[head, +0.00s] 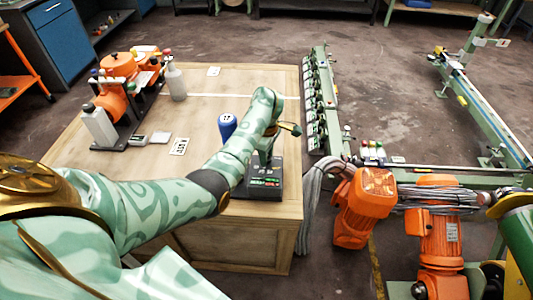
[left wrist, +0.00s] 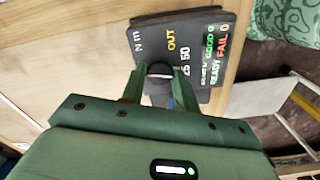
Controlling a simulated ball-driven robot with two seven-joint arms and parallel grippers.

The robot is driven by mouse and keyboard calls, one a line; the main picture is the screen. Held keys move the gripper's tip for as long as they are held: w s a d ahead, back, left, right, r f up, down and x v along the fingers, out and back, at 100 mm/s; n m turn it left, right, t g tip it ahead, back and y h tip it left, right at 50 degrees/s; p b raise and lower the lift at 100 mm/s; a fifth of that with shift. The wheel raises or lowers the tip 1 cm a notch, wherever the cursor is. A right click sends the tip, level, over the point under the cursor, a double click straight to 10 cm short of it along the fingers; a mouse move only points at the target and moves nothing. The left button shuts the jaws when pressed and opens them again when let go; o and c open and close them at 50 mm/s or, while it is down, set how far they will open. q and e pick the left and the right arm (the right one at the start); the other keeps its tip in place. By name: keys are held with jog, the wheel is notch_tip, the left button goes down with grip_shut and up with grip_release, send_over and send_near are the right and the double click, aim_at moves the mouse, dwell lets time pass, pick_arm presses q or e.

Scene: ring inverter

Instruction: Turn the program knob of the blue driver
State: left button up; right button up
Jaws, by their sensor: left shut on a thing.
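A blue driver (head: 227,125), rounded and with pale marks on its top, stands on the wooden bench. A dark box with a lit display (head: 264,182) sits near the bench's front right corner. In the left wrist view this box (left wrist: 182,42) reads "OUT", "GOOD" and "FAIL". My left gripper (head: 267,158) is beside the blue driver, to its right, over the box. In the left wrist view its fingers (left wrist: 160,80) are closed on a small dark round piece (left wrist: 160,68) at the box's near edge. I cannot tell whether this piece belongs to the driver.
Orange units (head: 118,65) and white bottles (head: 99,124) stand at the bench's left. A small printed card (head: 180,146) lies left of the driver. A green rail with dark modules (head: 316,100) runs along the bench's right side. Orange motors (head: 364,205) stand front right.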

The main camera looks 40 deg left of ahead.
pick_arm(q)
jog(key=n, duration=0.3)
jog(key=shift+p, duration=0.35)
jog(key=n, duration=0.3)
jog(key=shift+n, duration=0.4)
jog(key=n, duration=0.3)
jog(key=shift+n, duration=2.3)
jog(key=o, duration=1)
jog(key=shift+c, duration=0.2)
